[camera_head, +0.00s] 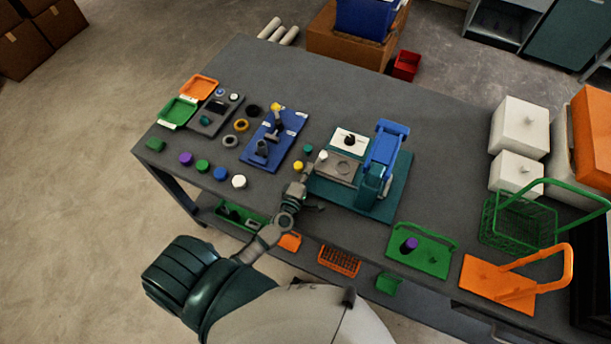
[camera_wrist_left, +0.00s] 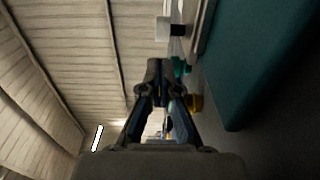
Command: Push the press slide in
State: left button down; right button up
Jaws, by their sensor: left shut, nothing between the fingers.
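The press stands on a teal base (camera_head: 399,196), with a blue upper frame (camera_head: 391,132) at its right side. A grey slide plate (camera_head: 342,171) with a round recess lies on the left part of the base. A white knob (camera_head: 323,155) is at the plate's left end; in the left wrist view the white knob (camera_wrist_left: 163,27) with a dark stem lies ahead of the fingers. My left gripper (camera_head: 306,172) is shut and empty, just left of the plate and near the knob. In the left wrist view its fingertips (camera_wrist_left: 162,68) are together, apart from the knob.
A white plate with a black knob (camera_head: 349,140) lies behind the slide. A blue board (camera_head: 273,146) with fixtures is left, with a yellow piece (camera_head: 298,165) and a teal piece (camera_head: 308,149) beside my gripper. A green holder (camera_head: 420,259) stands front right.

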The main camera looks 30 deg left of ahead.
aim_at(333, 172)
pick_arm(q)
jog(key=w, duration=0.2)
jog(key=w+a, duration=0.1)
jog(key=w, duration=0.1)
jog(key=shift+w+a+f, duration=0.1)
jog(key=shift+w+f, duration=0.1)
jog(key=shift+w, duration=0.1)
pick_arm(e)
jog(key=shift+w+a+r, duration=0.15)
jog(key=shift+w+a, duration=0.05)
jog(key=shift+w, duration=0.2)
pick_arm(q)
jog(key=shift+d, duration=0.2)
pick_arm(e)
jog(key=shift+d, duration=0.1)
pick_arm(q)
jog(key=shift+d+r, duration=0.1)
jog(key=shift+d, duration=0.1)
jog(key=d+p, duration=0.1)
jog(key=d, duration=0.6)
jog(key=shift+w, duration=0.2)
jog(key=shift+d, duration=0.25)
pick_arm(e)
jog(key=shift+r, duration=0.55)
